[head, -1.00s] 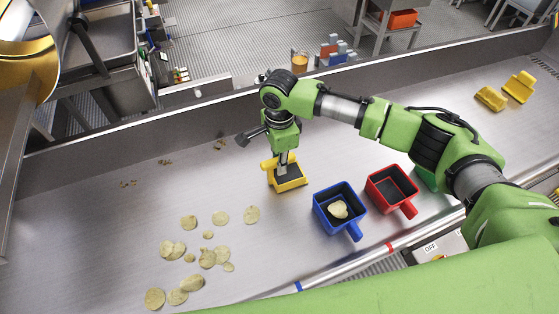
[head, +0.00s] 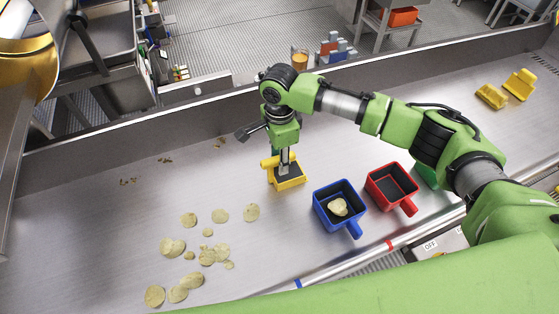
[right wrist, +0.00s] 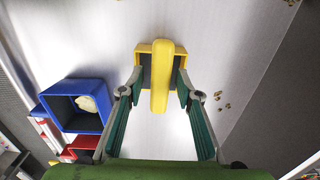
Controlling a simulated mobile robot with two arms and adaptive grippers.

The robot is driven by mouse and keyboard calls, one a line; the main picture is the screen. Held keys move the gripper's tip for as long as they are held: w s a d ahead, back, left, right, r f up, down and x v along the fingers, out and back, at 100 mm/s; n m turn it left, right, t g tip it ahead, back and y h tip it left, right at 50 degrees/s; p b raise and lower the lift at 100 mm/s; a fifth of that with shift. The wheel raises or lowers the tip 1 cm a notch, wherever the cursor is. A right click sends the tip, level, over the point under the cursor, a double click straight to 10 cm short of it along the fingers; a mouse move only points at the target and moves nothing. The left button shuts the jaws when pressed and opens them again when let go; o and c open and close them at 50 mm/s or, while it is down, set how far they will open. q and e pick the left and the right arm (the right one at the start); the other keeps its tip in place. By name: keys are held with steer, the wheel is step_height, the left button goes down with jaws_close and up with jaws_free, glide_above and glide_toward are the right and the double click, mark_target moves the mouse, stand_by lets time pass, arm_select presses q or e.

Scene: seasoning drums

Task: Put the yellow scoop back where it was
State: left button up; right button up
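The yellow scoop (head: 291,184) stands on the metal counter, left of the blue scoop, with its dark inside facing up. My right gripper (head: 284,168) points down at it. In the right wrist view the yellow scoop (right wrist: 160,48) lies between the fingers of my right gripper (right wrist: 160,82). The fingers are apart, one on each side of the yellow handle, with a visible gap to it. The fingertips reach over the scoop's box; I cannot tell whether they touch its walls. My left gripper is not in view.
A blue scoop (head: 333,224) holding a chip and an empty red scoop (head: 390,179) stand near the front edge. A green scoop (head: 426,178) is partly hidden by my arm. Chips (head: 208,257) lie at the left. Two yellow pieces (head: 519,85) stand at the far right.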

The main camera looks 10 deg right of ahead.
step_height(320, 180, up, 11)
steer(key=b, duration=0.2)
stand_by(0.5)
